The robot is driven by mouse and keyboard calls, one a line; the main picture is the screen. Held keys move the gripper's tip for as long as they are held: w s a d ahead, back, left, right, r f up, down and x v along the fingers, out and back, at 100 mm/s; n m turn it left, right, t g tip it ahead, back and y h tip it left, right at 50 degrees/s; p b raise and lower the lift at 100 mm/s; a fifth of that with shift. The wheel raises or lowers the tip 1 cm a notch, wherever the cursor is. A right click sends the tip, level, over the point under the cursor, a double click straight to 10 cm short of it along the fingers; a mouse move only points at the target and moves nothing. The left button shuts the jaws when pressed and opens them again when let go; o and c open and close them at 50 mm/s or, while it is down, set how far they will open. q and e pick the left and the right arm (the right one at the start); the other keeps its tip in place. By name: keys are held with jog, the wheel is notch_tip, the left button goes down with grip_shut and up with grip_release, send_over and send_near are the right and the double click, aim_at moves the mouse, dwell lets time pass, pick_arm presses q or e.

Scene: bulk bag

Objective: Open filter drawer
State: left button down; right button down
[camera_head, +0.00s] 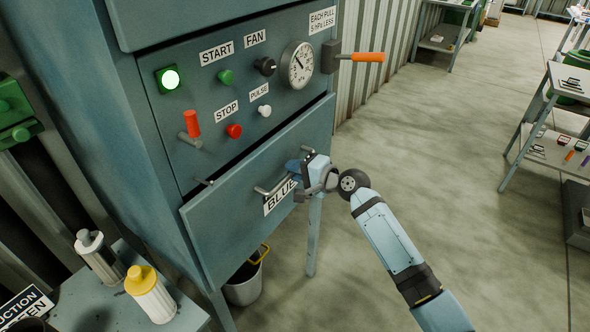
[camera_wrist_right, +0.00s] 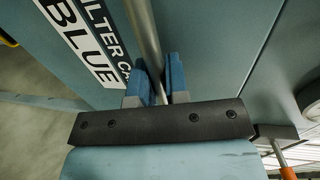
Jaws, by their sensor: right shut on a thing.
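The filter drawer (camera_head: 230,215) is a blue-grey front low on the cabinet, with a label (camera_head: 279,197) reading "BLUE". A dark gap runs along its top edge; I cannot tell how far out it stands. Its metal bar handle (camera_head: 268,188) also crosses the right wrist view (camera_wrist_right: 143,28). My right gripper (camera_head: 296,170) is at the right part of the handle. In the right wrist view its two blue fingers (camera_wrist_right: 160,80) are shut on the bar, one on each side. The gripper hides part of the handle and label. My left gripper is out of view.
Above the drawer is a control panel (camera_head: 210,100) with buttons, a gauge (camera_head: 298,66) and an orange-handled lever (camera_head: 367,57). A bucket (camera_head: 246,282) stands below. A small table with a yellow-capped bottle (camera_head: 151,296) is at lower left.

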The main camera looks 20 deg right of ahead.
jog(key=shift+s+d, duration=0.1)
jog(key=shift+s+d, duration=0.15)
jog(key=shift+s, duration=0.1)
jog(key=f+p+v, duration=0.1)
jog(key=p+v, duration=0.1)
jog(key=v, duration=0.7)
jog(key=shift+s+d+f, duration=0.25)
jog(key=shift+s+f, duration=0.15)
jog(key=c, duration=1.1)
grip_release()
